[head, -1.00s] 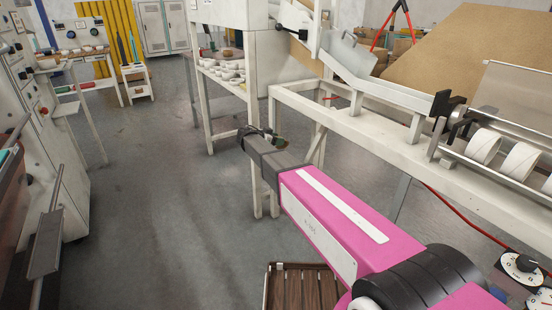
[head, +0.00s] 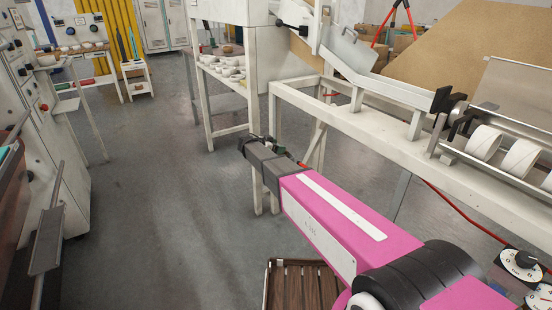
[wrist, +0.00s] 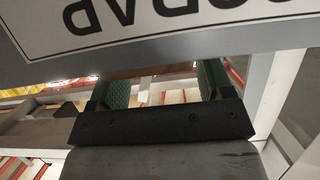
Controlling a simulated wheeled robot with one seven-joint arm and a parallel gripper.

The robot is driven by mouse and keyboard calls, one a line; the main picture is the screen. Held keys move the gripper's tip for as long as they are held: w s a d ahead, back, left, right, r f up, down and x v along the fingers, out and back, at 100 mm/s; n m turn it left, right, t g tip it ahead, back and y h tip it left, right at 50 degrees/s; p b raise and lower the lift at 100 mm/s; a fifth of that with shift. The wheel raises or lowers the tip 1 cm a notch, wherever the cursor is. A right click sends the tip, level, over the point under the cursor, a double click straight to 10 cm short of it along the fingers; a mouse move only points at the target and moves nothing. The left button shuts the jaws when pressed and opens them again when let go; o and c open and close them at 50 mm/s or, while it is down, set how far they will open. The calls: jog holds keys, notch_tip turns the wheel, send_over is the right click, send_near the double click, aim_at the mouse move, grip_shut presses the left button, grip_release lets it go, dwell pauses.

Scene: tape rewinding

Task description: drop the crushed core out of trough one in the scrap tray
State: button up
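The panel hides the fingertips. In the head view my gripper (head: 262,142) is at the far end of my pink arm, small and mostly hidden by the wrist. I cannot make out the crushed core, trough one or the inside of the scrap tray.
White cores (head: 485,142) sit on rails at the right, on a white machine frame (head: 390,142). A slatted brown crate (head: 305,290) is at the bottom. A shelf with white pieces (head: 225,70) stands behind. Open grey floor (head: 150,200) lies to the left.

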jog(key=shift+a, duration=0.1)
jog(key=v, duration=1)
jog(key=shift+s+a, duration=0.2)
jog(key=shift+s, duration=0.05)
jog(key=shift+r, duration=0.15)
